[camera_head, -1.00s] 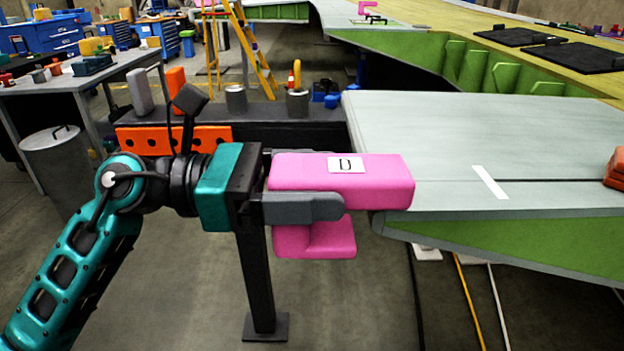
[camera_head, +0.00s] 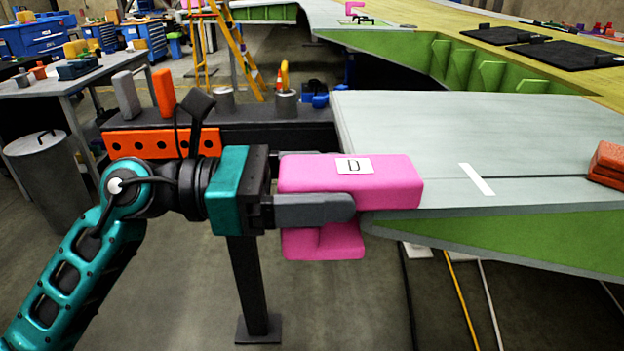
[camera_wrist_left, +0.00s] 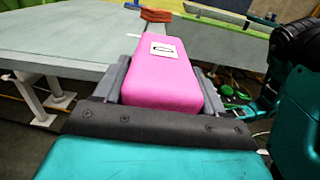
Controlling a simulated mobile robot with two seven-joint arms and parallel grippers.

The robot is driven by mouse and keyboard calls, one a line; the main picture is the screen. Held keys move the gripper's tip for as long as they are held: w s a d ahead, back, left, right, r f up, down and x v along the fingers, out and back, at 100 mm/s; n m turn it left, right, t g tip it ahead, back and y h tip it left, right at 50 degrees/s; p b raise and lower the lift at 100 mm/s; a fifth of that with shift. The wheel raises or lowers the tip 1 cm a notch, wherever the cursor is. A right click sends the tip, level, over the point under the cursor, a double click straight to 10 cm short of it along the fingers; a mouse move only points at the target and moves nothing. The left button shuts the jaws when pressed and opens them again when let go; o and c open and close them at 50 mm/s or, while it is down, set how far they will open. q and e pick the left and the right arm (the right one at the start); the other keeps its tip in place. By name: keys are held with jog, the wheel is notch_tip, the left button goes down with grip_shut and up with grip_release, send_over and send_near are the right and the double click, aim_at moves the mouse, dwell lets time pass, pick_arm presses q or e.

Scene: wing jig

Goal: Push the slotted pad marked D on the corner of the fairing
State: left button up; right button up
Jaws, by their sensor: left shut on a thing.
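The pink slotted pad marked D (camera_head: 395,180) is held level in my left gripper (camera_head: 315,205), which is shut on it. Its slot side faces right, toward the corner of the fairing (camera_head: 420,130), a pale grey panel with a green side. In the head view the pad's upper part overlaps the fairing's near left corner; whether the slot is around the edge is hard to tell. The pad also shows in the left wrist view (camera_wrist_left: 165,75) between both fingers, with the fairing (camera_wrist_left: 60,40) beyond it. My right gripper is not in view.
A white stripe (camera_head: 477,179) marks the fairing's top. An orange block (camera_head: 608,163) lies at its right. A dark bench with an orange drilled bar (camera_head: 150,143) stands behind my left arm. The floor below the pad is clear apart from cables and a black post (camera_head: 248,285).

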aim_at(362, 186)
pick_arm(q)
jog(key=shift+d, duration=0.65)
jog(key=shift+d+f, duration=0.1)
jog(key=shift+d, duration=1.05)
jog(key=shift+d+p, duration=0.3)
jog(key=shift+d, duration=0.05)
jog(key=shift+f, duration=0.1)
jog(key=o, duration=0.8)
jog(key=shift+c, duration=0.2)
jog(key=o, duration=0.5)
